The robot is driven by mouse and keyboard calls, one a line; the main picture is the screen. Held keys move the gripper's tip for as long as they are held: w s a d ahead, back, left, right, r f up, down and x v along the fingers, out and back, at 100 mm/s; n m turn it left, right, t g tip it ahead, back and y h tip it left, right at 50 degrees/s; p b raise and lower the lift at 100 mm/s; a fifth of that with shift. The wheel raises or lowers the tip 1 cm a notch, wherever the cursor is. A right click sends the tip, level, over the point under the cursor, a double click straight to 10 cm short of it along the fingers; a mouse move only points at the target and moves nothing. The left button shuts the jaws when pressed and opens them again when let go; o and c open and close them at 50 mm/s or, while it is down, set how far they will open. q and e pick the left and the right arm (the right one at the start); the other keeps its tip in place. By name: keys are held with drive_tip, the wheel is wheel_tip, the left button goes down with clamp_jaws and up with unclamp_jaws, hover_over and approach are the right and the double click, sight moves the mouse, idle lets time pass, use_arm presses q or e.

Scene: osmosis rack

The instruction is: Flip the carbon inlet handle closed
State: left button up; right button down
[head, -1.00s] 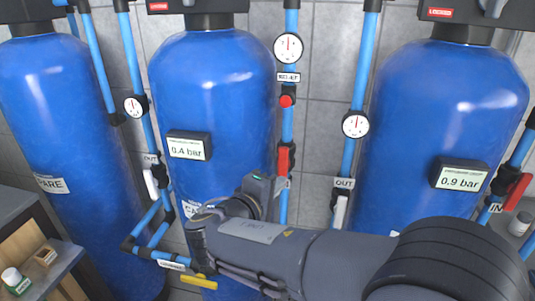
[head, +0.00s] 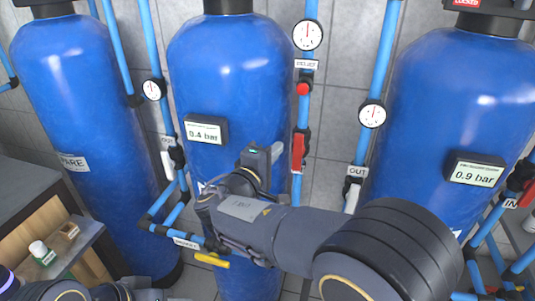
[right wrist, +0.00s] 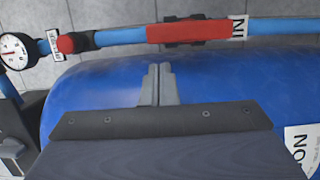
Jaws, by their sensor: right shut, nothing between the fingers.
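The carbon inlet handle is the red lever (head: 298,152) on the upright blue pipe right of the middle blue tank (head: 232,80). It lies along the pipe. In the right wrist view the red handle (right wrist: 190,31) also lies along its pipe, beside an IN label (right wrist: 238,28); a tank label ending in "ON" (right wrist: 301,148) shows below. My right gripper (right wrist: 158,72) is shut and empty, its tips in front of the blue tank and apart from the handle. My left gripper is out of view.
A red knob (head: 303,89) and a gauge (head: 307,35) sit above the handle on the same pipe. Another blue tank (head: 450,90) stands at right, with an OUT pipe beside it. A yellow lever (head: 212,260) is low down. A shelf with small containers is at lower left.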

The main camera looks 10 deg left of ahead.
sight(301, 141)
drive_tip(key=shift+p+x, duration=0.5)
drive_tip(key=shift+x, duration=1.75)
drive_tip(key=d+m+b, duration=0.1)
drive_tip(key=m+b, duration=0.1)
drive_tip(key=b, duration=0.3)
drive_tip(key=d+m+g+y+b, duration=0.1)
drive_tip(key=m+b, duration=0.2)
drive_tip(key=b, duration=0.3)
drive_tip(key=d+m+b, duration=0.1)
drive_tip(key=m+b, duration=0.1)
drive_tip(key=b, duration=0.4)
drive_tip(key=shift+s+d+r+m+y, duration=0.2)
drive_tip(key=shift+s+d+m+y, duration=0.1)
drive_tip(key=shift+s+d+m, duration=0.1)
drive_tip(key=shift+s+d+f+m+g+y+b, duration=0.1)
drive_tip(key=shift+d+f+m+y+b, duration=0.3)
drive_tip(key=shift+m+b, duration=1.3)
drive_tip(key=shift+d+f+m+g+y+b, duration=0.1)
drive_tip(key=shift+d+m+y+b, duration=0.65)
drive_tip(key=shift+b, duration=1.7)
drive_tip(key=shift+s+d+f+m+g+y+b, duration=0.1)
drive_tip(key=shift+d+f+m+y+b, duration=0.4)
drive_tip(key=shift+m+b, duration=1.25)
drive_tip(key=shift+d+r+b, duration=0.15)
drive_tip(key=shift+r+b, duration=0.15)
drive_tip(key=shift+r, duration=0.05)
